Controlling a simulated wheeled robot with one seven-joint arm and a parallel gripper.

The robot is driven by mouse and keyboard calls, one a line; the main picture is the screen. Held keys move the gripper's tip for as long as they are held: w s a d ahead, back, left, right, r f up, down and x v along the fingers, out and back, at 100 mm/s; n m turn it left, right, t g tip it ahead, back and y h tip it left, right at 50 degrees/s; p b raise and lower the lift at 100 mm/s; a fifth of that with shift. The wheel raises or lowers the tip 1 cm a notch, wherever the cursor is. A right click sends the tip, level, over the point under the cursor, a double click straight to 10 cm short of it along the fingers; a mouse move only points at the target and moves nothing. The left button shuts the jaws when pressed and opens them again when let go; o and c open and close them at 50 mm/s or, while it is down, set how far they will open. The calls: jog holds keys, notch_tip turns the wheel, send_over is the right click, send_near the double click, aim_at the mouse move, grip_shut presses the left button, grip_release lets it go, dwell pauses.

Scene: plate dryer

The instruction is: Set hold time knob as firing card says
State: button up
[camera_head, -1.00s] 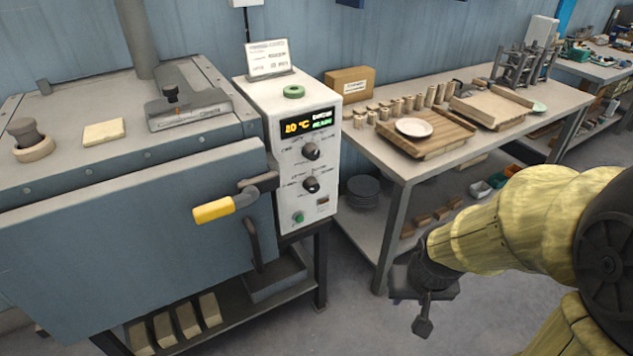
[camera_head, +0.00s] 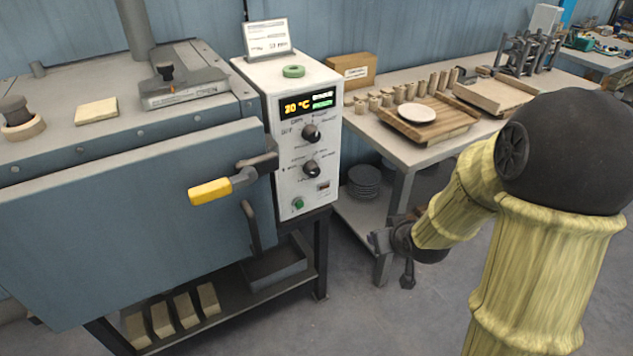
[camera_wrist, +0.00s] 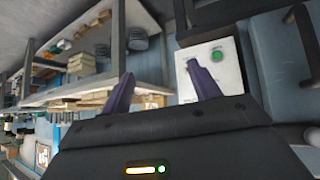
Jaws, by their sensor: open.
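A white control box (camera_head: 262,78) stands beside the kiln, with an upper black knob (camera_head: 312,133) and a lower black knob (camera_head: 310,169). Their labels are too small to read, so I cannot tell which is hold time. The firing card (camera_head: 267,38) stands on top of the box; its writing is illegible. My gripper (camera_head: 378,242) is to the right of and below the box, apart from it. In the wrist view my gripper (camera_wrist: 163,83) is open and empty, its fingers spread, with the panel's green button (camera_wrist: 217,55) beyond; neither knob can be made out there.
The box display (camera_head: 308,101) reads about 20 °C. The kiln's yellow door handle (camera_head: 210,191) sticks out left of the panel. A workbench (camera_head: 400,161) with a plate (camera_head: 417,114) and wooden pieces stands to the right. Floor space in front of the panel is clear.

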aim_at(315, 173)
jog(key=w+a+f+n+t+y+b, duration=0.1)
jog(key=w+a+n+t+y+b, duration=0.2)
jog(key=w+a+t+y, duration=0.3)
jog(key=shift+w+a+f+t+y+b, duration=0.2)
jog(key=shift+w+a+t+y+b, duration=0.1)
jog(key=shift+w+a+y+b, duration=0.75)
jog(key=shift+s+a, duration=0.1)
jog(key=p+x, duration=0.1)
jog(key=x, duration=1.6)
jog(key=shift+a, duration=0.15)
jog(key=c, duration=1)
